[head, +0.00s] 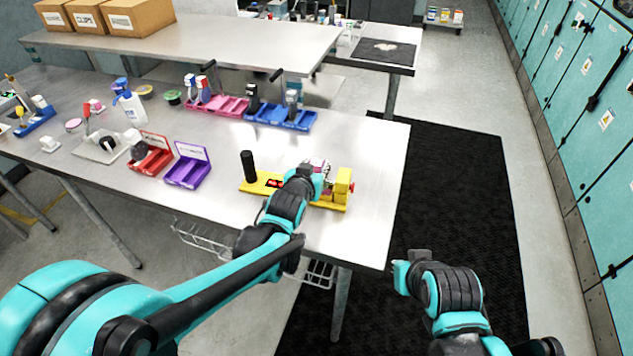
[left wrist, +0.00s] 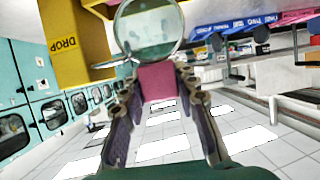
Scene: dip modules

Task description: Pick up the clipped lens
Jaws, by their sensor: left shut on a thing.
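The clipped lens (left wrist: 148,30) is a round clear glass in a metal rim, with a pink clip (left wrist: 158,80) below it. My left gripper (left wrist: 157,84) is shut on the pink clip, one finger on each side. In the head view my left gripper (head: 314,184) is at the yellow fixture (head: 262,184), just left of its upright yellow block (head: 343,186), and hides most of the lens. Whether the lens still touches the fixture I cannot tell. My right gripper (head: 406,270) is over the dark floor mat, away from the table; its fingers are unclear.
A black post (head: 248,167) stands on the fixture's left end. Purple (head: 188,171) and red (head: 150,160) bins lie left of it; pink (head: 222,106) and blue (head: 280,117) trays lie behind. The table's right end (head: 380,170) is clear.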

